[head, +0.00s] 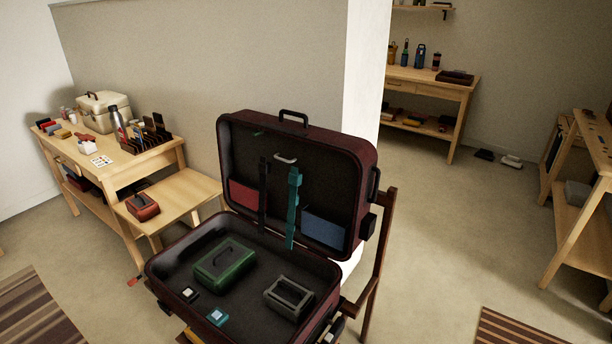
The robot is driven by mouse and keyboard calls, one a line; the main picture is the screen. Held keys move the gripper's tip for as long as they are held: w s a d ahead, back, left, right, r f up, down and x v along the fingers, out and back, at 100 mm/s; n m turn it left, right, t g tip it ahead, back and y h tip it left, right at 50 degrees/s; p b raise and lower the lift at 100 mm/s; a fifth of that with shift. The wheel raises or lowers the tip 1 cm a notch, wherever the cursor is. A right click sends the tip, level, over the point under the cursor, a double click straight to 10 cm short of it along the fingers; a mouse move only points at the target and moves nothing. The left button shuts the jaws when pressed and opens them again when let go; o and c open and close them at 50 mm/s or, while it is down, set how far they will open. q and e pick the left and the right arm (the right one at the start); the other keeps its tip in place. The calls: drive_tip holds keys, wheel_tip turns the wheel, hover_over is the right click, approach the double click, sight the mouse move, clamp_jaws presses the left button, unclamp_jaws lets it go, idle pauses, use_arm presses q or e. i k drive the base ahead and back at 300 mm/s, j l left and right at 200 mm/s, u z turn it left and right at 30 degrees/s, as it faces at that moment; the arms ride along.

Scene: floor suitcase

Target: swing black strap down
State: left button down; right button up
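A dark red suitcase stands open on a chair, its lid (355,160) upright at the back and its base (165,262) in front. The black strap (262,195) hangs straight down on the lid's dark lining, left of a teal strap (294,200). The teal strap's lower end reaches down over the base's back edge. I cannot tell whether the black strap's lower end is loose or fixed. Neither of my grippers shows in the head view.
The base holds a green case (224,262), a grey box (288,297) and small items. Lid pockets hold red (243,194) and blue (325,230) pieces. A wooden table (185,195) with a red box (142,207) stands left.

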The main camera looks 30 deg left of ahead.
sight(264, 186)
drive_tip(key=j+z, duration=0.15)
drive_tip(key=j, duration=0.3)
drive_tip(key=j+z, duration=0.1)
drive_tip(key=j, duration=0.35)
drive_tip(key=k+j+z, duration=0.15)
drive_tip(key=j, duration=0.3)
drive_tip(key=k+j+z, duration=0.1)
drive_tip(key=j, duration=0.35)
drive_tip(key=k+j+z, duration=0.15)
drive_tip(key=j, duration=0.3)
drive_tip(key=j+z, duration=0.15)
drive_tip(key=j, duration=0.3)
drive_tip(key=k, duration=0.05)
